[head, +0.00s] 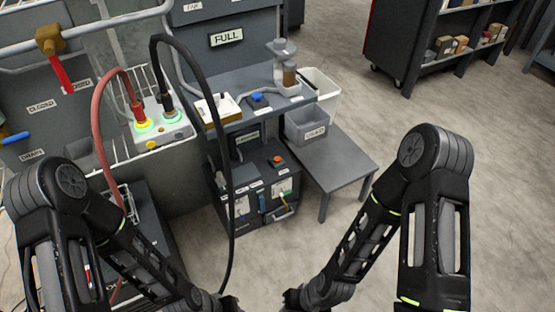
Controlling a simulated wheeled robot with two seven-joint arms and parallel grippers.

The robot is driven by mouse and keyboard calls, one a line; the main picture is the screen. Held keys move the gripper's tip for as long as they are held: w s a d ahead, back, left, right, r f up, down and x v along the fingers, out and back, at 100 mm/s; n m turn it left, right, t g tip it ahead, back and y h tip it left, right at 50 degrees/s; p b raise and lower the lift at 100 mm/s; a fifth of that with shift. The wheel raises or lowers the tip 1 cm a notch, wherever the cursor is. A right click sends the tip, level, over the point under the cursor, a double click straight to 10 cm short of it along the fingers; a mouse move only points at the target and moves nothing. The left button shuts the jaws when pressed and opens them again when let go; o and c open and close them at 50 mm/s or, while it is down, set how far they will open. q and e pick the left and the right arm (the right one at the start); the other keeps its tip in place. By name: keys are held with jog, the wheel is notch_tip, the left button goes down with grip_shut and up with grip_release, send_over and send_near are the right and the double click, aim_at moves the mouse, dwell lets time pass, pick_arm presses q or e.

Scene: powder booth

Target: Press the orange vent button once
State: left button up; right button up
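An orange button (277,160) sits on the top of a dark cabinet unit (235,190) below the grey bench, near the middle of the head view. The button stands clear, with nothing touching it. My left and right arms come in from the lower corners and fold down to the bottom edge. Only the wrist ends show there, well below and in front of the cabinet. The fingers of both grippers are cut off by the frame.
A black hose (228,200) hangs in front of the cabinet's left side. A panel (165,130) with lit green rings is at left. Floor at right is open.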

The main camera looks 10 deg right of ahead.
grip_shut()
dwell(1.4)
